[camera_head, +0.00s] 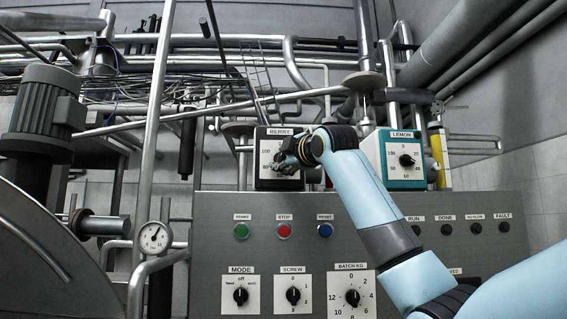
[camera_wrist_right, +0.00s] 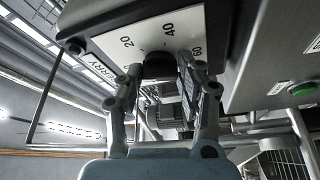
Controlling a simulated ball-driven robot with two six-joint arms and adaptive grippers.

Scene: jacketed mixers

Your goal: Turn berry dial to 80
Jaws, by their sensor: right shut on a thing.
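The berry dial box (camera_head: 265,180) is a dark box with a white scale face, labelled BERRY, above the control panel. My right arm and gripper (camera_head: 290,162) come in from the right and cover much of its face; 100 and 80 show at its left. In the right wrist view, the dial's black knob (camera_wrist_right: 158,66) sits between the two fingers of my right gripper (camera_wrist_right: 158,80), which are shut on it. The scale face (camera_wrist_right: 140,40) shows 20, 40 and 60. The knob's pointer is hidden, so its setting cannot be read. My left gripper is not in view.
A teal-framed lemon dial (camera_head: 406,175) stands close to the right of the berry dial. Below is a grey panel (camera_head: 210,215) with start, stop and reset buttons and mode, screw and batch knobs. Pipes and a motor (camera_head: 45,110) crowd the left and back.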

